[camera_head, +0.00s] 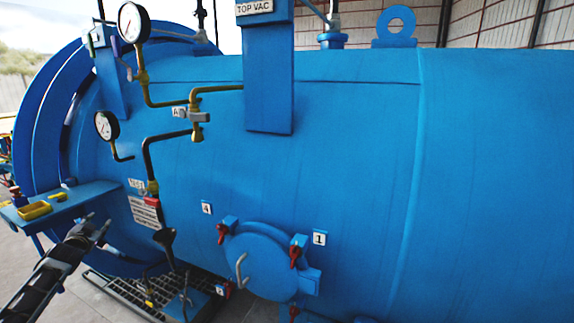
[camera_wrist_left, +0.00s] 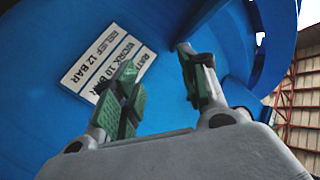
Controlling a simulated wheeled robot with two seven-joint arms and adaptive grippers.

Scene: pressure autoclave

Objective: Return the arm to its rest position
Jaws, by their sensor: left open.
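My left gripper (camera_head: 97,228) comes in from the lower left in the head view, beside the front of the blue autoclave (camera_head: 340,160). In the left wrist view its two green-padded fingers (camera_wrist_left: 160,85) stand apart with nothing between them. A white label plate (camera_wrist_left: 108,62) with pressure text lies on the blue surface behind the fingers. In the head view a round hatch (camera_head: 262,262) with a bent handle and red-tipped clamps is on the vessel's side, to the right of the gripper and apart from it. My right gripper is not in view.
Gauges (camera_head: 133,22) and brass pipes (camera_head: 195,105) stick out from the vessel. A metal grating (camera_head: 125,295) lies low by the arm. Paved floor shows at the lower left.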

